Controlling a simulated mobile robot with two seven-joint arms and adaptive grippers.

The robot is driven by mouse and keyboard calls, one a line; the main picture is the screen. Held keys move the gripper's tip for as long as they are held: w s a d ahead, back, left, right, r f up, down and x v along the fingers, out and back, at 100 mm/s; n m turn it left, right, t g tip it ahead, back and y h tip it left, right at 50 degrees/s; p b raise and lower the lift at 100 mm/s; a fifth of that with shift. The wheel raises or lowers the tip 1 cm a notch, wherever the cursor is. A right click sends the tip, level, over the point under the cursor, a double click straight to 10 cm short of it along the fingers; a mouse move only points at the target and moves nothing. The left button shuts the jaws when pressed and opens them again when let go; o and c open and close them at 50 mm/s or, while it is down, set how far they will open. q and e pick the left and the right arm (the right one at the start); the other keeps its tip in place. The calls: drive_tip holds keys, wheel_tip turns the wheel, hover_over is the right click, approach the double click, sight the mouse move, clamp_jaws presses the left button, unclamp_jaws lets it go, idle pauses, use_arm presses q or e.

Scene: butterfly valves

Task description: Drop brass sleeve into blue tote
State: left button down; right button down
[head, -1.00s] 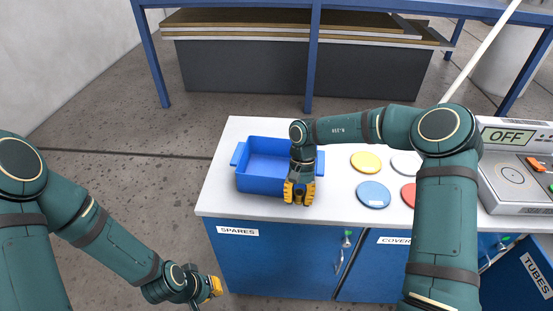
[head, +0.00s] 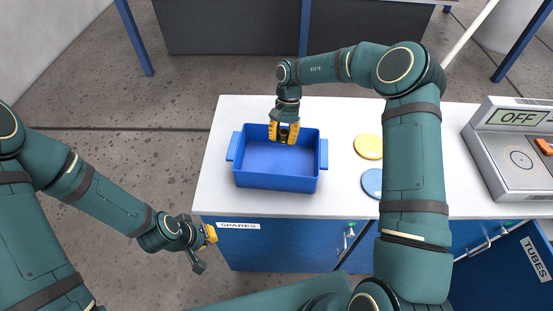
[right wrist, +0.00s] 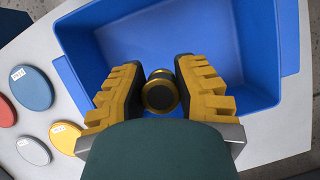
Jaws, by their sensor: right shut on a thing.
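The blue tote (head: 275,183) stands on the white bench top, open side up, and it fills much of the right wrist view (right wrist: 262,30). My right gripper (head: 284,134) is above the tote, over its back part, fingers pointing down. In the right wrist view, the brass sleeve (right wrist: 160,92) sits between its two yellow-and-black fingers, seen end-on with a dark round face. My right gripper is shut on it. In the head view the fingers mostly hide the sleeve. My left gripper (head: 207,240) hangs off the bench's front left corner, away from the tote; its finger opening is unclear.
A yellow disc (head: 368,147) and a blue disc (head: 372,182) lie right of the tote; the right wrist view also shows a red disc (right wrist: 5,110) and a white disc (right wrist: 33,150). A grey device reading OFF (head: 515,150) stands at the bench's right. The bench's left strip is bare.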

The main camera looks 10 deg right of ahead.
wheel_tip(320, 180, down, 3)
drive_tip(key=shift+f+b, duration=0.1)
drive_tip(key=shift+b, duration=0.7)
drive_tip(key=shift+f+b, duration=0.3)
drive_tip(key=shift+b, duration=0.1)
drive_tip(key=c, duration=0.7)
unclamp_jaws()
drive_tip(key=shift+c, duration=0.2)
drive_tip(key=v, duration=1.2)
drive_tip(key=shift+s, duration=0.15)
